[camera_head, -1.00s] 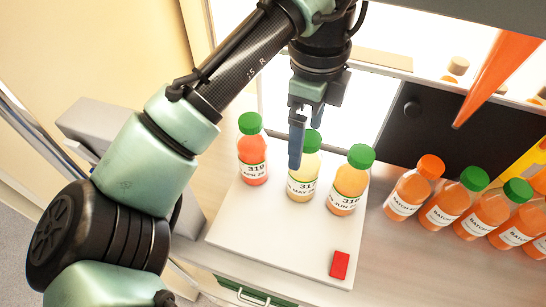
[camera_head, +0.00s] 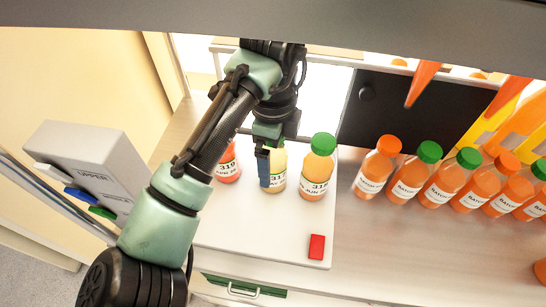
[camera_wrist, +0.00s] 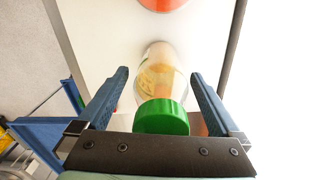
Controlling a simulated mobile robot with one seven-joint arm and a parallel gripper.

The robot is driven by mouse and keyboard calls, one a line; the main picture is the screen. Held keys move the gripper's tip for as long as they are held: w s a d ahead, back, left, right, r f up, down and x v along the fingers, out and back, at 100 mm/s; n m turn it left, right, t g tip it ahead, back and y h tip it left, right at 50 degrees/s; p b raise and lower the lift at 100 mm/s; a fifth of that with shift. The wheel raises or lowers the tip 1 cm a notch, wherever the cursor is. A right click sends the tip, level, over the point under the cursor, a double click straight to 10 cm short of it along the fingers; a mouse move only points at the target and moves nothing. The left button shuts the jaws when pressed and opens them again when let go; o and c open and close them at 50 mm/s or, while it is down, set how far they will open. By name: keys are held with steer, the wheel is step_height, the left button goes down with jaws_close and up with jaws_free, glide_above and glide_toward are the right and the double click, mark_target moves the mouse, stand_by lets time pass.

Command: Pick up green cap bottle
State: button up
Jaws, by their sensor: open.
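Three bottles stand on a white board (camera_head: 280,237). In the wrist view the yellow bottle (camera_wrist: 160,75) with a green cap (camera_wrist: 161,117) lies between my two open fingers (camera_wrist: 160,73), with a gap on each side. To its right stands an orange-yellow bottle (camera_head: 316,172) with a green cap. To its left a red bottle (camera_head: 229,168) is partly hidden by my arm.
A row of several orange bottles (camera_head: 442,184) with green and orange caps stands to the right. A red block (camera_head: 317,247) lies at the board's front right. A grey box (camera_head: 82,165) is at the left. A black panel (camera_head: 415,112) stands behind.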

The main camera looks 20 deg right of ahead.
steer(key=shift+c, duration=0.2)
jaws_close()
steer(key=shift+r, duration=0.1)
